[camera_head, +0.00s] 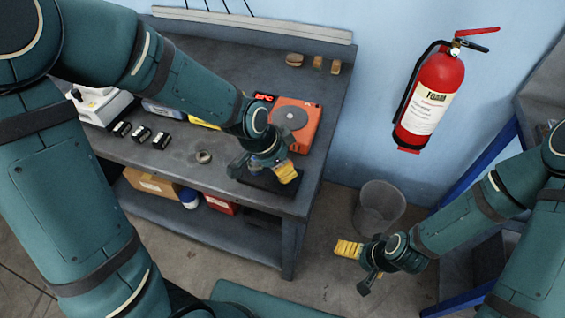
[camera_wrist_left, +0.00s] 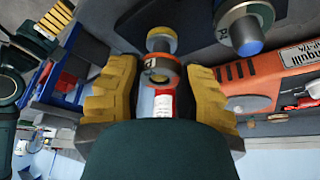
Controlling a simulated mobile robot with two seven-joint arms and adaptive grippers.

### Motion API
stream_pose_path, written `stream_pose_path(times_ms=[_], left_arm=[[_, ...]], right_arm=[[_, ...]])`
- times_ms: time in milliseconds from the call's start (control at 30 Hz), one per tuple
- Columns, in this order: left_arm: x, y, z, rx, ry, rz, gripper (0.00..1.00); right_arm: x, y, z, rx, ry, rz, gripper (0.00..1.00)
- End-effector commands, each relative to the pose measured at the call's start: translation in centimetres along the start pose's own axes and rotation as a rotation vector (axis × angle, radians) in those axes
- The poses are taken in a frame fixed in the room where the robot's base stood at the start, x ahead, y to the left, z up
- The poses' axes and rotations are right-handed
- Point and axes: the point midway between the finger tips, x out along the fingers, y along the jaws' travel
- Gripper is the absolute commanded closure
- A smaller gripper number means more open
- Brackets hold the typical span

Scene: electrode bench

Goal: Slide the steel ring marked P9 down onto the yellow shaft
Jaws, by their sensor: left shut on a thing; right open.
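In the left wrist view my left gripper (camera_wrist_left: 161,78) is shut on a steel ring (camera_wrist_left: 163,73) with an orange mark and a partly readable label starting with P. The yellow shaft's round end (camera_wrist_left: 161,37) shows just above the ring in that picture. The ring looks apart from it, though depth is hard to judge. In the head view my left gripper (camera_head: 272,172) is over the dark base plate (camera_head: 262,184) at the bench's front right corner, hiding the ring and shaft. My right gripper (camera_head: 356,266) is open and empty beyond the bench, over the floor.
A blue shaft with a steel collar (camera_wrist_left: 244,26) stands beside the yellow one. An orange device with a grey disc (camera_head: 297,134) sits close behind my left gripper. Another small ring (camera_head: 203,157) lies on the bench. A bin (camera_head: 380,207) stands on the floor.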

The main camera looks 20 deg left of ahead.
Motion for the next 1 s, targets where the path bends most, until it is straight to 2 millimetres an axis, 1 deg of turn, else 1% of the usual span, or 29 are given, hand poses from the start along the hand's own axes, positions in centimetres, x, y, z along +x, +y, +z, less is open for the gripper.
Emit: stream_pose_path(times_ms=[300,333,367,400,600,700,1000], left_arm=[[0.13,0.0,0.04,0.0,0.0,0.0,1.0],[0.13,0.0,0.04,0.001,0.0,0.0,0.54],[0.13,0.0,0.04,0.001,0.0,0.0,0.43],[0.13,0.0,0.04,0.001,0.0,0.0,0.37],[0.13,0.0,0.04,0.001,0.0,0.0,0.37],[0.15,0.01,0.06,0.0,0.0,0.0,0.08],[0.14,0.01,0.06,0.001,0.0,0.0,0.08]], right_arm=[[0.13,0.04,0.01,0.0,0.0,0.0,0.03],[0.12,0.04,0.01,0.0,0.0,0.0,0.03],[0.12,0.04,0.01,0.0,0.0,0.0,0.03],[0.12,0.04,0.01,0.0,0.0,0.0,0.03],[0.13,0.05,0.01,0.0,0.0,0.0,0.03],[0.13,0.05,0.01,0.0,0.0,0.0,0.03],[0.13,0.05,0.01,0.0,0.0,0.0,0.03]])
